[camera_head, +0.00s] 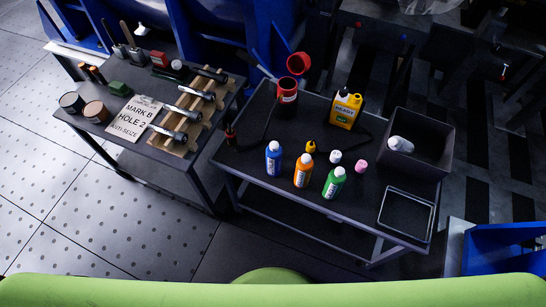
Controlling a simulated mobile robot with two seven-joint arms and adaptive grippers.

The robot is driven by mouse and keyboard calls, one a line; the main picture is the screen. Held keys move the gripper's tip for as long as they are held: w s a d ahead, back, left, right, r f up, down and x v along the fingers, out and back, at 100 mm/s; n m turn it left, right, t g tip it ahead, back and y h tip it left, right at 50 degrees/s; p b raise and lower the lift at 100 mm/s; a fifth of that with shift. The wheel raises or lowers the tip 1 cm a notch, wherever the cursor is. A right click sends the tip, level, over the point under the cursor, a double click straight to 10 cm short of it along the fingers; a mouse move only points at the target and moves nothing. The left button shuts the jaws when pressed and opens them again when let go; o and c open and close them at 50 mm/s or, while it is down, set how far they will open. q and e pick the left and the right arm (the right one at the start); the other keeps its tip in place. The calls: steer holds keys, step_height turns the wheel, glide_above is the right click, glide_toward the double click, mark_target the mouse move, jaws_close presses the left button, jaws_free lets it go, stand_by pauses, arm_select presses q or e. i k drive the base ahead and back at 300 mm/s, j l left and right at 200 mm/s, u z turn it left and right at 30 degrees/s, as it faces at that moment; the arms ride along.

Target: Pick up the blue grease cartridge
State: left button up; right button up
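A blue bottle-like container (273,160) with a white cap and a pale label stands upright at the front left of the dark cart top. It is the only blue container I see there, and it matches the blue grease cartridge by colour. An orange container (303,172) stands just right of it, apart from it. A green container (334,184) stands further right. Neither of my grippers is in view.
A yellow jug (346,108) and an open red can (287,92) stand behind. A dark bin (440,160) and wire tray (397,226) are at right. Small yellow, white and pink items lie mid-cart. Another table (167,175) with a sign stands left.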

mark_target(274, 151)
steer(key=k+j+u, duration=0.1)
steer(key=j, duration=0.25)
steer(key=k+j+u, duration=0.1)
steer(key=j, duration=0.25)
steer(key=k+j+u, duration=0.1)
steer(key=k+j, duration=0.15)
steer(key=j, duration=0.1)
